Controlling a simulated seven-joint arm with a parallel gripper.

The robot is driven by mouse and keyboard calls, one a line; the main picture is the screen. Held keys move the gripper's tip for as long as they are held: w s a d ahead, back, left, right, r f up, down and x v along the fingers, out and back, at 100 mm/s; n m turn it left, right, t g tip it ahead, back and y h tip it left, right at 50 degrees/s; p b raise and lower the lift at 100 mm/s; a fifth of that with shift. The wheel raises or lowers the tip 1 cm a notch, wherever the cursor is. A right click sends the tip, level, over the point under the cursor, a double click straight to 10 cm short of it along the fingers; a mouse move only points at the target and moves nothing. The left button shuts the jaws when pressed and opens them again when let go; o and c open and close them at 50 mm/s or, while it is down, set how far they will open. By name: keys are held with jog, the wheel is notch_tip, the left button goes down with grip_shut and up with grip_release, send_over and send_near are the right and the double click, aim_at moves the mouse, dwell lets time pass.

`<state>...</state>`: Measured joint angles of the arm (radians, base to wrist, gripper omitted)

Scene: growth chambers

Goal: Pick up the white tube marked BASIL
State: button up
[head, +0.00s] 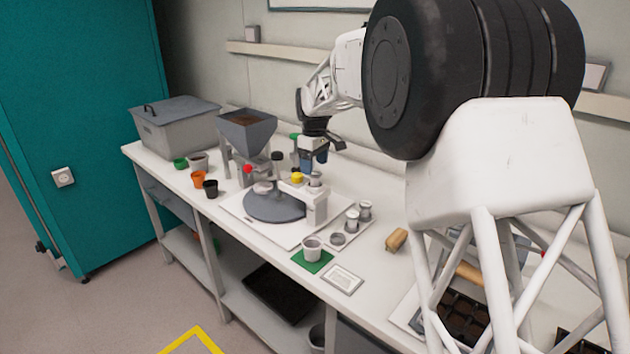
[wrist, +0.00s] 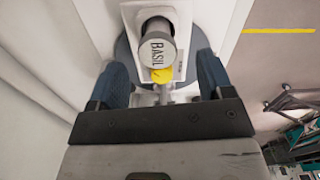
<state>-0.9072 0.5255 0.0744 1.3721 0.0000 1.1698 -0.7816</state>
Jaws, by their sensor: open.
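The tube marked BASIL (wrist: 155,50) shows in the wrist view, its pale lid towards the camera with the dark lettering readable. It stands at the end of a white machine with a dark round plate (head: 272,206). In the head view the tube seems to be the small grey-white top (head: 316,178) on the machine's right post. My gripper (wrist: 161,64) is open, with one blue finger on either side of the tube in the wrist view and a gap on both sides. In the head view my gripper (head: 314,158) is just above the post, pointing down.
A yellow knob (head: 297,178) is close beside the tube. Two white tubes (head: 352,220) stand in a small rack to the right. A white pot (head: 312,249) stands on a green mat. A hopper (head: 247,131) and a grey bin (head: 175,124) stand on the left.

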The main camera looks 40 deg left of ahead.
aim_at(315, 172)
jog(key=shift+w+f, duration=0.15)
jog(key=shift+f, duration=2.5)
jog(key=c, duration=1)
jog(key=shift+r, duration=0.1)
jog(key=shift+r, duration=1.6)
jog(key=shift+d+r, duration=0.15)
jog(key=shift+d, duration=0.05)
jog(key=s+d, duration=0.3)
jog(key=d, duration=0.1)
jog(key=s+d+r, duration=0.1)
jog(key=s+d, duration=0.2)
jog(key=d, duration=0.1)
jog(key=s+d, duration=0.4)
jog(key=shift+r, duration=0.2)
